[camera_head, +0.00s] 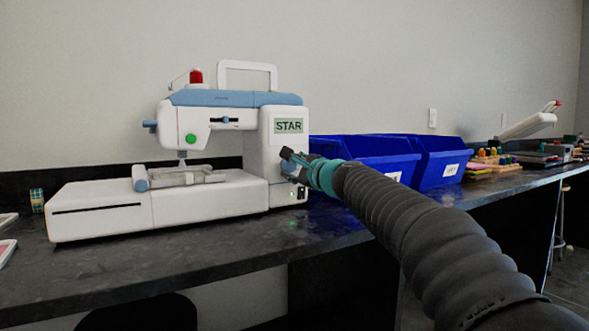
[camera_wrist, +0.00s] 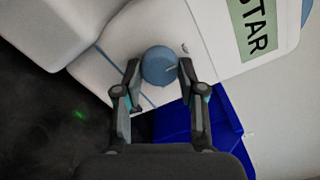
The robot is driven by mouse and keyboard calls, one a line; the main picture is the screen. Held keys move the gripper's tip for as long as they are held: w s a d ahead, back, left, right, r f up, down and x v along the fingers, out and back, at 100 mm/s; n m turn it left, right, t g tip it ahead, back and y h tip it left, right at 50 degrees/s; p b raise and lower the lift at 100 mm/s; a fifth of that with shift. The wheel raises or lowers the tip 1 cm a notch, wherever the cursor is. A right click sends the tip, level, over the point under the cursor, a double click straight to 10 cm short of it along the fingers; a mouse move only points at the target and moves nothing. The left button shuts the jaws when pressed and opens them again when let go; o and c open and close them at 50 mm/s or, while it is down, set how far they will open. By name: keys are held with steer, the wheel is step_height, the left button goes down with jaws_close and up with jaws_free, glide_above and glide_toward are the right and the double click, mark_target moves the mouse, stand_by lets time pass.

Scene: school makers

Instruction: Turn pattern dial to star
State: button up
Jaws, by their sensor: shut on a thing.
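The white and blue sewing machine (camera_head: 180,170) stands on the dark counter. Its display (camera_head: 288,126) reads STAR, and the same display (camera_wrist: 252,24) shows at the top right of the wrist view. In the head view my gripper (camera_head: 290,165) is at the machine's right end, below the display, and hides most of the dial.
Blue bins (camera_head: 440,160) with labels stand on the counter just right of the machine, behind my arm. A blue bin (camera_wrist: 205,130) also shows close to my fingers in the wrist view. Further right are small coloured items (camera_head: 490,160). The counter's front edge runs below the machine.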

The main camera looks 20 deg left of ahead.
steer(key=shift+a, duration=0.1)
steer(key=o, duration=1.1)
steer(key=shift+o, duration=0.2)
steer(key=shift+s+d, duration=0.2)
steer(key=shift+d, duration=0.15)
steer(key=v, duration=1.1)
steer(key=shift+s+d, duration=0.1)
steer(key=shift+s, duration=0.05)
